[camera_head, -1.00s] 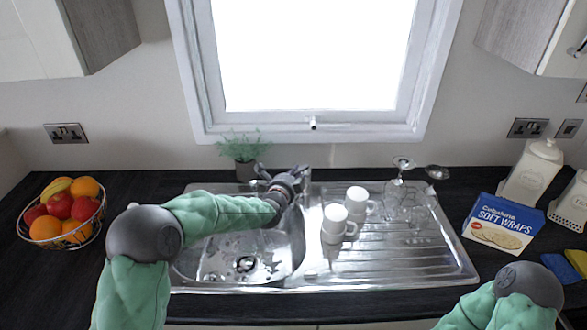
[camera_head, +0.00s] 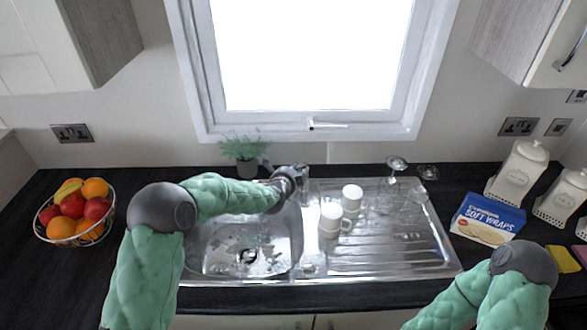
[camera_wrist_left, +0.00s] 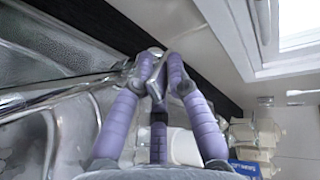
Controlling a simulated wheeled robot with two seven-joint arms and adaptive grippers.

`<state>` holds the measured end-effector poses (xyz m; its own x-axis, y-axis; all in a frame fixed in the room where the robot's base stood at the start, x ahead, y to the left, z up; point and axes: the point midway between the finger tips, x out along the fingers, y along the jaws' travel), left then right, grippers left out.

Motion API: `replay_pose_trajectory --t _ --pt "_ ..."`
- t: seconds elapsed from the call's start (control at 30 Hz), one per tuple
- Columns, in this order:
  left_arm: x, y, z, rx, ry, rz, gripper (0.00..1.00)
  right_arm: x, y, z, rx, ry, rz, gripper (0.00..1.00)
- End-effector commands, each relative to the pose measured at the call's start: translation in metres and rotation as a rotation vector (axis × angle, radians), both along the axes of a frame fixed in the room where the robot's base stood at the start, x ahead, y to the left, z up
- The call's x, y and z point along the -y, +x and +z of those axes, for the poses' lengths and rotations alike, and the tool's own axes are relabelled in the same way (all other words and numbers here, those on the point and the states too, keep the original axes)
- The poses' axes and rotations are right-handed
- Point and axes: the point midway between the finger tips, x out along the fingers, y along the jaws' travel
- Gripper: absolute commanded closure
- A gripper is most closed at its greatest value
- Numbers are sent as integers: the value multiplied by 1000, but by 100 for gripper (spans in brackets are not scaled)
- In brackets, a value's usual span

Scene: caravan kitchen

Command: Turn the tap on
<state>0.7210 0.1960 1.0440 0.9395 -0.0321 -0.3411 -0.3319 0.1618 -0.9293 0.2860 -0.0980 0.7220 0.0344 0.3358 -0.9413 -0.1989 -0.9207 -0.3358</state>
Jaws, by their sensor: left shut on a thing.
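The chrome tap (camera_head: 303,173) stands at the back of the steel sink, mostly hidden behind my left gripper (camera_head: 288,177) in the head view. In the left wrist view, my left gripper (camera_wrist_left: 158,75) has its purple fingers closed together around a small metal part of the tap, which looks like a lever. The tap's long spout (camera_wrist_left: 62,96) runs off to the left there. The sink bowl (camera_head: 215,262) lies below the spout; I cannot tell whether water is running. My right gripper is out of view; only my right arm shows.
Two white mugs (camera_head: 331,220) stand on the drainer (camera_head: 400,262), with upturned glasses (camera_head: 397,163) behind. A potted plant (camera_head: 243,148) is behind the sink. A fruit basket (camera_head: 77,238) is left, a wraps box (camera_head: 487,218) right. The window (camera_head: 310,128) is behind.

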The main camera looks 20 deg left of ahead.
Motion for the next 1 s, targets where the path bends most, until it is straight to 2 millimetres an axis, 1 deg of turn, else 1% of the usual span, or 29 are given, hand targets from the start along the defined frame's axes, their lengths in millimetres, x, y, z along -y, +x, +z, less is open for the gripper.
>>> replay_pose_trajectory --t 0.03,0.13,0.17,0.2,0.5,0.63,0.77,1.0 --pt "-1 2 4 8 -2 4 100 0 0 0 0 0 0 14" --pt "-1 2 4 8 -2 4 100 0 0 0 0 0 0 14" --pt "-1 2 4 8 -2 4 75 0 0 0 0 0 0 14" --pt "-1 1 4 7 -2 3 73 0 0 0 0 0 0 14" --pt "0 0 2 4 -1 1 73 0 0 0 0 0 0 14" --pt "-1 -5 4 4 -1 1 73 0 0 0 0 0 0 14" --pt "-1 -19 10 4 -1 1 73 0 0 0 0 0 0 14" --pt "-2 -55 23 5 -1 1 73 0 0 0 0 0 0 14"
